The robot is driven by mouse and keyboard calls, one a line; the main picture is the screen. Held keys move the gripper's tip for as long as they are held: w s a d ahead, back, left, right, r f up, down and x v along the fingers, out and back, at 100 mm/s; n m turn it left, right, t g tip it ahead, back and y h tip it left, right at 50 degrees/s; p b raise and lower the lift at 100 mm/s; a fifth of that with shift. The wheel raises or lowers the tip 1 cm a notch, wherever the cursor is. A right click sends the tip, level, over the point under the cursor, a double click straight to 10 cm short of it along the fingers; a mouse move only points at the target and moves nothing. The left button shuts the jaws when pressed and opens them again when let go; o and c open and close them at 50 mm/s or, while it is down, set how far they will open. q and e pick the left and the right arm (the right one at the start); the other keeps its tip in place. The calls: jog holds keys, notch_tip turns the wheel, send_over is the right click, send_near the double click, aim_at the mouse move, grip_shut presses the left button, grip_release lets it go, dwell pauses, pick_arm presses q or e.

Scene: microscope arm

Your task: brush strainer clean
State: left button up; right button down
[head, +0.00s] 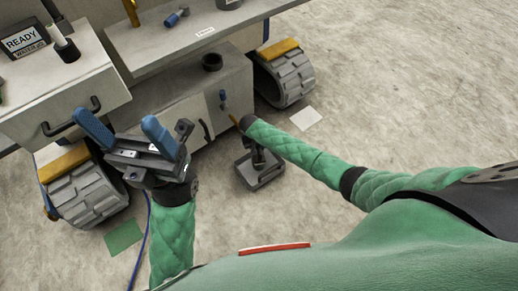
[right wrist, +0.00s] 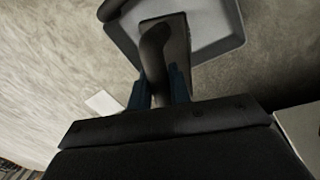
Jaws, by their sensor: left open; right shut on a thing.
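My right gripper (right wrist: 159,78) is shut on a dark curved stem (right wrist: 157,42), with a blue finger on either side of it. The stem rises from a grey flat base (right wrist: 210,25), which shows in the head view below my right forearm (head: 262,178). In that view the forearm hides most of the right gripper. My left gripper (head: 125,122) is open and empty, its blue fingers apart in front of the cabinet. I cannot make out a strainer or brush for certain.
A blue-ended tool (head: 176,17) lies on the shelf (head: 140,42). A READY box (head: 22,41) stands at the left. Grey wheels (head: 290,77) flank the cabinet. A white sheet (head: 306,118) and a green sheet (head: 123,237) lie on the floor.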

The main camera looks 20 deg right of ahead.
jog(key=shift+s+f, duration=0.15)
jog(key=shift+s, duration=0.05)
jog(key=shift+s+p, duration=1.3)
jog(key=shift+p, duration=0.55)
jog(key=shift+w, duration=0.15)
jog(key=shift+w, duration=1.35)
jog(key=shift+s, duration=0.1)
jog(key=shift+s+p, duration=0.3)
jog(key=shift+p, duration=0.05)
jog(key=shift+s+p, duration=0.8)
jog(key=shift+s, duration=0.3)
